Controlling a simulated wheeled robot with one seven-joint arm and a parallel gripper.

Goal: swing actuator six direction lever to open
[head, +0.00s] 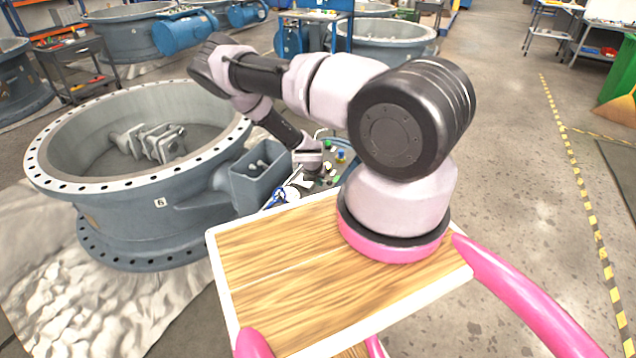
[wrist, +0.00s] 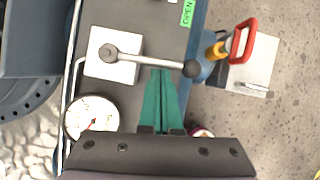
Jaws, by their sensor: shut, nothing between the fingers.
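The large blue-grey valve body marked 6 (head: 160,230) stands at the left in the head view. Its actuator panel (head: 335,172) is partly hidden behind my arm. In the wrist view, the direction lever (wrist: 150,60) is a metal rod with a dark knob (wrist: 192,69), reaching right from a pivot on a white square plate (wrist: 125,72). A green OPEN label (wrist: 187,12) lies above the knob in the picture. My gripper (wrist: 162,72) is shut and empty, its green fingertips just below the rod near the knob; whether they touch it cannot be told.
A round white gauge (wrist: 92,117) sits left of the fingers, below the plate. A red-handled fitting (wrist: 240,42) stands right of the panel. A grey box (head: 262,178) on the valve body adjoins the panel.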

